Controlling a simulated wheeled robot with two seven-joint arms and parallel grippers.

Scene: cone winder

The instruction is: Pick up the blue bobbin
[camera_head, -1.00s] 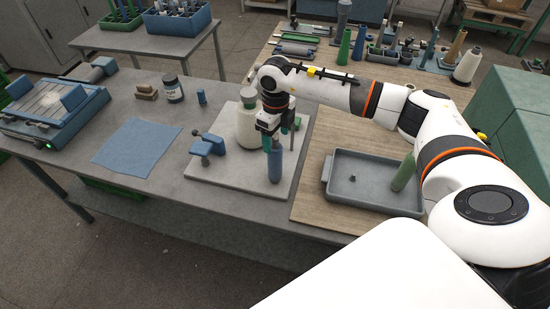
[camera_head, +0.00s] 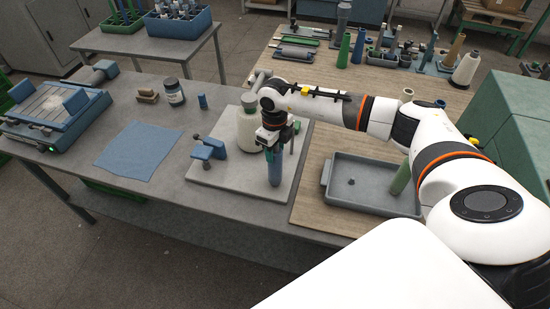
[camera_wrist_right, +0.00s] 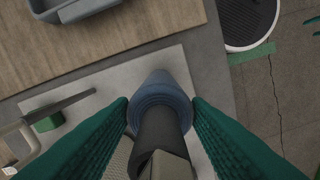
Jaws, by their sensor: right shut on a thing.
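The blue bobbin (camera_head: 274,170) stands upright at the front part of the light grey plate on the table. My right gripper (camera_head: 272,150) is above it and shut on its upper part. In the right wrist view the blue bobbin (camera_wrist_right: 160,100) sits between the green fingers of my right gripper (camera_wrist_right: 160,110), with a dark core rising toward the camera. I cannot tell whether its base touches the plate. My left gripper is in neither view.
A cream cone (camera_head: 248,130) and a blue clamp-like fixture (camera_head: 210,149) stand on the plate close to the bobbin. A grey tray (camera_head: 345,200) with a green bobbin (camera_head: 401,178) is to the right. A blue cloth (camera_head: 140,150) lies to the left.

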